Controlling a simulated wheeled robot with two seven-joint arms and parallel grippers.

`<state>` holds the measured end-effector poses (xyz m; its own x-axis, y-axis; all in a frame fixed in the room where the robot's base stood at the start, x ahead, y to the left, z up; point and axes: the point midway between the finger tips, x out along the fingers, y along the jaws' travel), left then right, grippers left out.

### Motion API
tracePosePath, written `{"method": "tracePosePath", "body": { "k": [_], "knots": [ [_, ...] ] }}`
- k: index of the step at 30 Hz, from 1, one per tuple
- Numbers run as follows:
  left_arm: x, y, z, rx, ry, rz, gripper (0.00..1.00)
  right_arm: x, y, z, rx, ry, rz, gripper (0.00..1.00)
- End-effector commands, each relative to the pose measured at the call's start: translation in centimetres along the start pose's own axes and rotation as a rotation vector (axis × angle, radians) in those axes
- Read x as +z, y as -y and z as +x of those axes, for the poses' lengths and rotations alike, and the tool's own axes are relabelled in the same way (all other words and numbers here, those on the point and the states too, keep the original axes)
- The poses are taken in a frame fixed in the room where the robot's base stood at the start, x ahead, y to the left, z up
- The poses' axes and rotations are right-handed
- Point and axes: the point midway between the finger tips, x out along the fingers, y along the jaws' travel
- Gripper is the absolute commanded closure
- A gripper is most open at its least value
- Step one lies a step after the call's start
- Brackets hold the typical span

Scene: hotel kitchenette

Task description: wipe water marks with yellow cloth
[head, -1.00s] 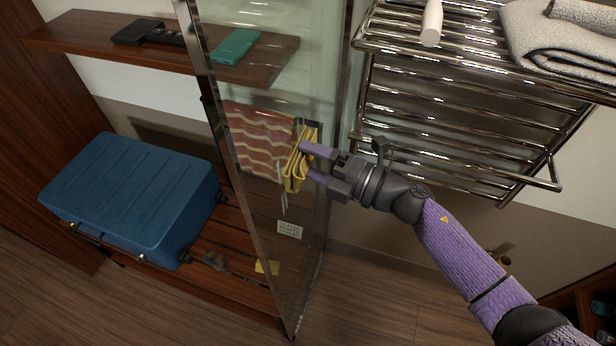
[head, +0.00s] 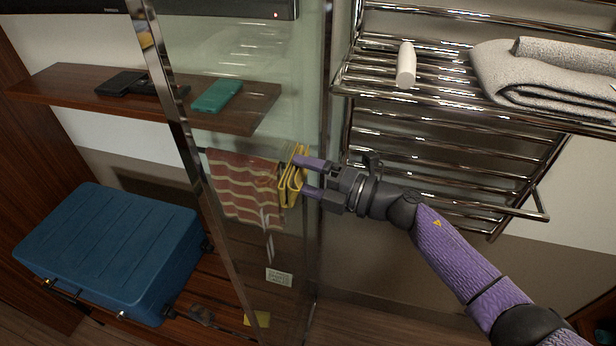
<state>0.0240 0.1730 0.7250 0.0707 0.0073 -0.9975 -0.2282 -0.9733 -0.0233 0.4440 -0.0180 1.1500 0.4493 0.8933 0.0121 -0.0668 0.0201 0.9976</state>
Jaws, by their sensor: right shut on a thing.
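The yellow cloth (head: 290,181) hangs folded at the glass panel (head: 240,150), over the right edge of a striped red towel seen through the glass. My right gripper (head: 302,176) is shut on the cloth, its purple fingers pointing left toward the pane. I cannot tell whether the cloth touches the glass. Pale thin streaks (head: 270,246) show below the striped towel; whether they are water marks on the glass or part of the towel is unclear. My left gripper is out of view.
A chrome towel rack (head: 450,150) stands close to the right, holding a white cylinder (head: 406,65) and grey towels (head: 530,75). The panel's metal edge (head: 185,140) is at left. Behind it are a wooden shelf (head: 60,88), blue suitcase (head: 110,245) and striped towel (head: 240,190).

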Motion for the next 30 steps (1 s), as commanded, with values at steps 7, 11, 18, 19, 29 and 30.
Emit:
{"method": "tracePosePath", "body": {
  "k": [7, 11, 18, 19, 29, 30],
  "knots": [
    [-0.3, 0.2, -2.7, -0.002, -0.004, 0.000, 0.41, -3.0, -0.5, -0.5, 0.001, -0.003, 0.003, 0.63],
    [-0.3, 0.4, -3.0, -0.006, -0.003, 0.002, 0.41, -3.8, -0.3, -0.7, 0.000, -0.003, 0.002, 0.63],
    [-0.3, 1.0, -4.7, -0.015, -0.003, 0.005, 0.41, -6.0, -0.7, -0.9, 0.001, -0.004, 0.004, 0.63],
    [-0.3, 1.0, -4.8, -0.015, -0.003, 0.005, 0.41, -6.3, -0.7, -0.9, 0.001, -0.004, 0.002, 0.63],
    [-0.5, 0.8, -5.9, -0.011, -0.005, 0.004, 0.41, -8.7, -0.7, -1.2, 0.002, -0.005, 0.003, 0.63],
    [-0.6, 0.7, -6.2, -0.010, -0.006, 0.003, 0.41, -9.2, -0.8, -1.3, 0.002, -0.005, 0.003, 0.63]
  ]
}}
